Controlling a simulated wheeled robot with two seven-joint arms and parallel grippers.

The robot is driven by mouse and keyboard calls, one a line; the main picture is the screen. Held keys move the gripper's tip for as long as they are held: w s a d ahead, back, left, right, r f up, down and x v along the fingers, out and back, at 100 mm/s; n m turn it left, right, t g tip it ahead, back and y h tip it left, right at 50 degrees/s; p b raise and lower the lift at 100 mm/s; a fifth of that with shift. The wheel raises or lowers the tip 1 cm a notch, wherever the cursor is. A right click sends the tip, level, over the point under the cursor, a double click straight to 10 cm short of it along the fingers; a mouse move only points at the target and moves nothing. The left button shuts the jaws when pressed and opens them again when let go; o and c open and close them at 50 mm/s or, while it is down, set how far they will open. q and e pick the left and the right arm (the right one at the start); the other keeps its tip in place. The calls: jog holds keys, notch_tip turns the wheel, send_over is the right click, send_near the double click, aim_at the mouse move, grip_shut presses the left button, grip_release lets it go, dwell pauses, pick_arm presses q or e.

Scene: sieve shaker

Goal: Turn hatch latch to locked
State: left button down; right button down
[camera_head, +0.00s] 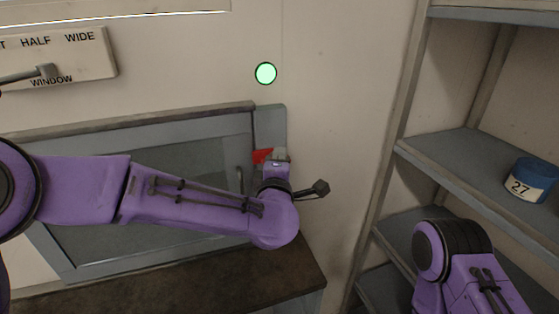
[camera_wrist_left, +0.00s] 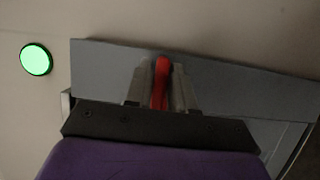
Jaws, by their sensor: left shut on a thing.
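The hatch (camera_head: 150,195) is a grey framed door in the wall, and it looks closed. Its red latch (camera_head: 262,156) sits on the grey frame at the upper right of the hatch. In the left wrist view the red latch (camera_wrist_left: 161,80) shows as a narrow upright bar between the two fingers. My left gripper (camera_head: 278,155) is shut on the latch, and the arm hides part of the hatch. The fingers also show in the left wrist view (camera_wrist_left: 161,92). Of my right arm, only a purple link shows at the lower right in the head view; its gripper is out of view.
A round green light (camera_head: 266,73) glows on the wall above the latch. A window control plate (camera_head: 90,62) with a lever is at the upper left. A brown counter (camera_head: 285,275) lies below the hatch. Shelves (camera_head: 470,150) at the right hold a blue container labelled 27 (camera_head: 532,181).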

pick_arm(q)
jog(key=c, duration=1.2)
grip_release()
jog(key=shift+o, duration=0.2)
jog(key=s+a+b, duration=0.1)
jog(key=s+b, duration=0.3)
jog(key=s, duration=0.6)
jog(key=shift+s, duration=0.2)
